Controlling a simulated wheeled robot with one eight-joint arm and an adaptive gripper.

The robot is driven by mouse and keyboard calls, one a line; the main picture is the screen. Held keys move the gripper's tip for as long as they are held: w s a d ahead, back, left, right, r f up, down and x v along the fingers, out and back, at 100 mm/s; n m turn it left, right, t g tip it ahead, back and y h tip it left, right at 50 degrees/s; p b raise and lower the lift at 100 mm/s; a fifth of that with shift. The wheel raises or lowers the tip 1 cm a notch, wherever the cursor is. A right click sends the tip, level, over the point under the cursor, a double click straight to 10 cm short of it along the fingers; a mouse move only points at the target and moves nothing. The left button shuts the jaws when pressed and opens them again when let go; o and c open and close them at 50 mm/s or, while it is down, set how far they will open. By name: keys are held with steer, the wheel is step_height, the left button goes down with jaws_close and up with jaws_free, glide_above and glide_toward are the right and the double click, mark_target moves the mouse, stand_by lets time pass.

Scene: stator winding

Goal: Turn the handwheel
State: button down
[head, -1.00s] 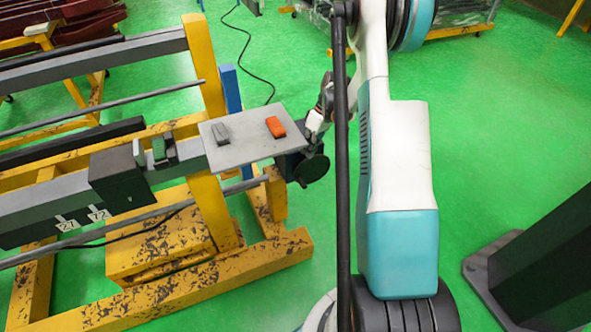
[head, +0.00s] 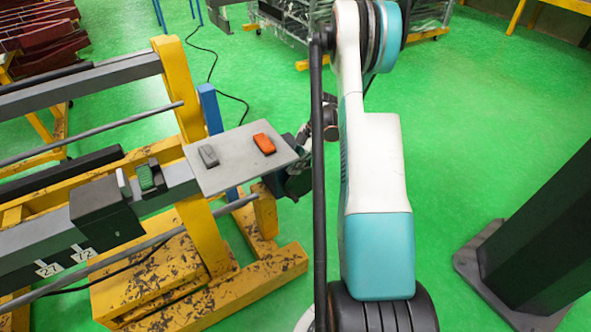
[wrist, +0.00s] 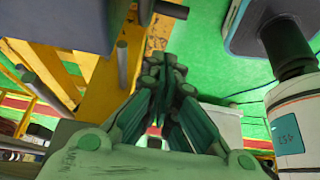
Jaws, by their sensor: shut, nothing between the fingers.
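A dark part (head: 296,184) sits at the right end of the yellow machine frame, under the sloping plate, in the head view. It may be the handwheel, but its rim and handle cannot be made out. My arm covers its right side. My gripper shows in the wrist view (wrist: 165,68), its dark green linked fingers shut with nothing between them. In the head view the gripper is mostly hidden behind my arm, close to the plate's right end. No contact with a wheel can be made out.
The grey plate (head: 222,177) carries a grey switch box (head: 208,156) and an orange one (head: 264,143). The yellow frame (head: 205,275) fills the left. A dark post (head: 540,235) stands at right. Green floor (head: 455,150) is clear between my arm and the post.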

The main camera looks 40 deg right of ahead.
steer(key=b, duration=0.2)
glide_above(291, 195)
steer(key=a, duration=0.1)
step_height(291, 195, down, 6)
steer(key=shift+w+f, duration=0.1)
steer(key=shift+f, duration=0.15)
steer(key=shift+d+f+b, duration=0.25)
steer(key=shift+f+b, duration=0.55)
steer(key=shift+f, duration=0.35)
steer(key=shift+d+f, duration=0.25)
steer(key=shift+f, duration=0.35)
